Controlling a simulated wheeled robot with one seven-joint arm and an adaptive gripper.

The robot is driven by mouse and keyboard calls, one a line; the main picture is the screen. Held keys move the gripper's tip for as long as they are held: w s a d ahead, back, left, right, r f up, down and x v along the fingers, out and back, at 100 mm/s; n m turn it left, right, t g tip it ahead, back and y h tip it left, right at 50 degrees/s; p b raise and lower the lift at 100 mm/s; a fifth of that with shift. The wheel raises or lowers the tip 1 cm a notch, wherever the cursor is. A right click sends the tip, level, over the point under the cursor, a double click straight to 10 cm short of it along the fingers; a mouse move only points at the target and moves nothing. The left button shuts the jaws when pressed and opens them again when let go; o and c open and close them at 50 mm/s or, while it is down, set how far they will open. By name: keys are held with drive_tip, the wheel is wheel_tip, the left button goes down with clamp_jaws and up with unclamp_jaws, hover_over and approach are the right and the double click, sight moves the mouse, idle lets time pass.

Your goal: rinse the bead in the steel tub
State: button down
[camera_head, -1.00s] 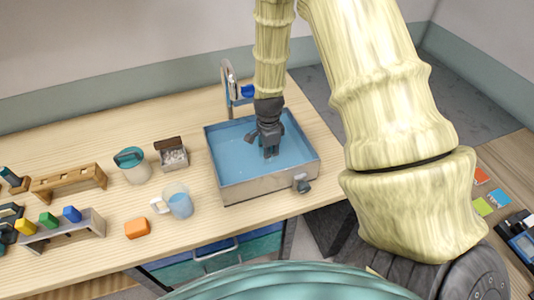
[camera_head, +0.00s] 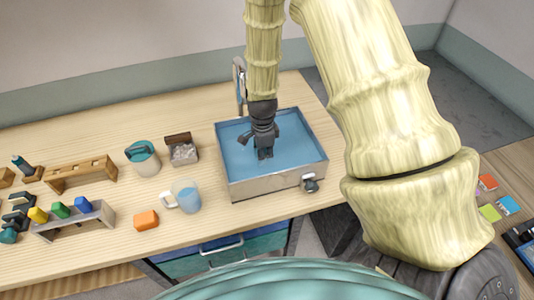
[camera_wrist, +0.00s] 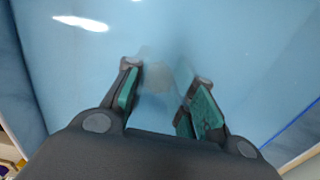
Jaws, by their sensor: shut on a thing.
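The steel tub (camera_head: 272,187) stands on the bench, filled with blue water (camera_head: 297,150). My gripper (camera_head: 264,155) points down inside it, with its fingertips at or in the water near the middle. In the wrist view the two green-padded fingers (camera_wrist: 163,92) stand some way apart, with a faint, clear, greyish bead (camera_wrist: 157,76) between their tips. It is hard to make out against the blue. The bead cannot be seen in the head view.
A tap or valve (camera_head: 310,183) sticks out of the tub's front right. A steel post (camera_head: 240,85) rises behind the tub. To the left are a jug of blue liquid (camera_head: 187,197), a box of grey bits (camera_head: 183,153), a teal-lidded pot (camera_head: 143,158) and an orange block (camera_head: 146,220).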

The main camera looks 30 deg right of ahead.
drive_tip(key=shift+d, duration=0.15)
drive_tip(key=shift+s+d+p, duration=0.15)
drive_tip(key=shift+s+d, duration=0.05)
drive_tip(key=shift+d, duration=0.55)
drive_tip(key=shift+s+d+p, duration=0.1)
drive_tip(key=shift+s+d, duration=0.1)
drive_tip(key=shift+d, duration=0.6)
drive_tip(key=shift+s+d+p, duration=0.15)
drive_tip(key=shift+s+d, duration=0.05)
drive_tip(key=shift+d, duration=0.55)
wheel_tip(320, 180, up, 11)
drive_tip(key=p, duration=0.8)
drive_tip(key=shift+r, duration=0.1)
drive_tip(key=shift+r, duration=2.4)
